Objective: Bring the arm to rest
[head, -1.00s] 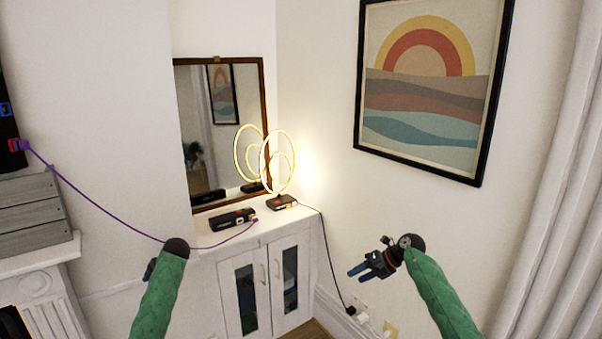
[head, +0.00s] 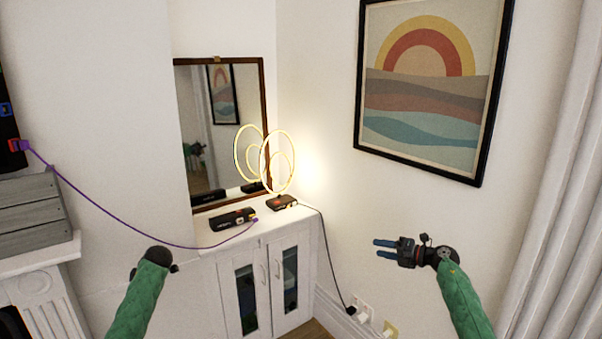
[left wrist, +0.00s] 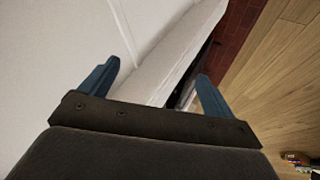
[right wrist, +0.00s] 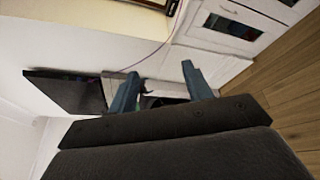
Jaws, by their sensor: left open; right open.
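My right gripper (head: 386,249) is in the lower right of the head view, with its blue fingers pointing left in front of the white wall. It is open and empty; the right wrist view shows its fingers (right wrist: 160,82) apart with nothing between them. My left arm comes in at the lower left of the head view, and its fingers are hidden behind the wrist there. The left wrist view shows the left gripper (left wrist: 157,78) open and empty, its blue fingers spread above a white surface and the wood floor. Neither gripper touches anything that I can see.
A white cabinet (head: 235,254) stands in the corner with a black box (head: 232,219) and a glowing ring lamp (head: 292,165) on it. A purple cable (head: 110,224) sags from the left to the box. A grey slatted crate (head: 32,212) is at left. White curtains (head: 550,200) hang at right.

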